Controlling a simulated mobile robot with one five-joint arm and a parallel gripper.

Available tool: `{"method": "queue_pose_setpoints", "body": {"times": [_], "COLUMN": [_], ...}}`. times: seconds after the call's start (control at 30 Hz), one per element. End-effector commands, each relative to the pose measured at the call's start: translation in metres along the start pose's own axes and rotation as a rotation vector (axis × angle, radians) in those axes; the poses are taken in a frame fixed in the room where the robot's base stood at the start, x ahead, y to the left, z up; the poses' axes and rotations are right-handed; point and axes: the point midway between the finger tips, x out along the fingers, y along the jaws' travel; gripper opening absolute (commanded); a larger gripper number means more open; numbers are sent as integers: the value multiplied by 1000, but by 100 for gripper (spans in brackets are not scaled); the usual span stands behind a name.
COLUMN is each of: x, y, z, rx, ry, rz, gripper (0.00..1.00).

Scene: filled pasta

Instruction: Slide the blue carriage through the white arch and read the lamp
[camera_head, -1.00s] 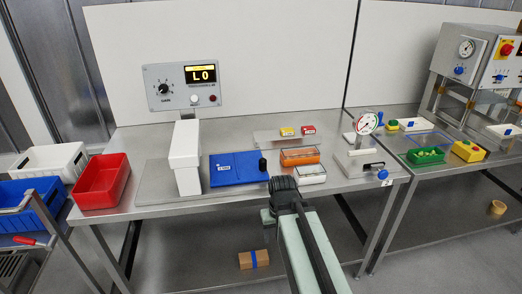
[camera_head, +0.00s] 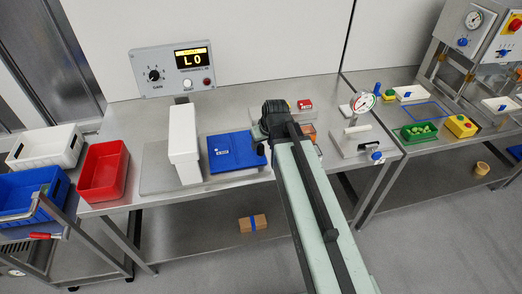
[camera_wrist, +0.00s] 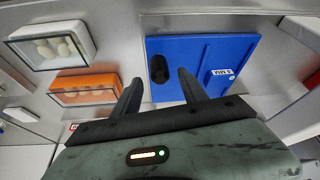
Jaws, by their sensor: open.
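The blue carriage (camera_head: 230,153) lies flat on its track on the bench, right of the white arch (camera_head: 184,150), its left edge close to the arch. Its black knob (camera_head: 260,148) stands at its right end. My gripper (camera_head: 276,113) hovers above and right of the carriage. In the wrist view my gripper (camera_wrist: 160,88) is open, and the knob (camera_wrist: 159,68) appears just beyond and between the fingertips, with nothing gripped. The blue carriage (camera_wrist: 200,55) also fills the upper middle there. The panel (camera_head: 173,70) shows L0, with a pale lamp (camera_head: 187,84) and a dark red one (camera_head: 206,82).
An orange box (camera_wrist: 86,88) and a white box with a clear front (camera_wrist: 50,46) sit beside the carriage. A dial gauge stand (camera_head: 350,140) is to the right. Red (camera_head: 103,170), white and blue bins are at the left.

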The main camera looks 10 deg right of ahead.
Motion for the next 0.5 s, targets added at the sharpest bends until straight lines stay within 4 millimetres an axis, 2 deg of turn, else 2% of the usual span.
{"method": "queue_pose_setpoints", "body": {"times": [0.03, 0.2, 0.3, 0.5], "x": [18, 47, 53, 50], "y": [0, 1, 1, 2], "z": [2, 2, 2, 0], "rx": [0, 2, 2, 3], "ry": [0, 0, 0, -1], "rz": [0, 1, 1, 1], "gripper": [50, 50, 50, 50]}}
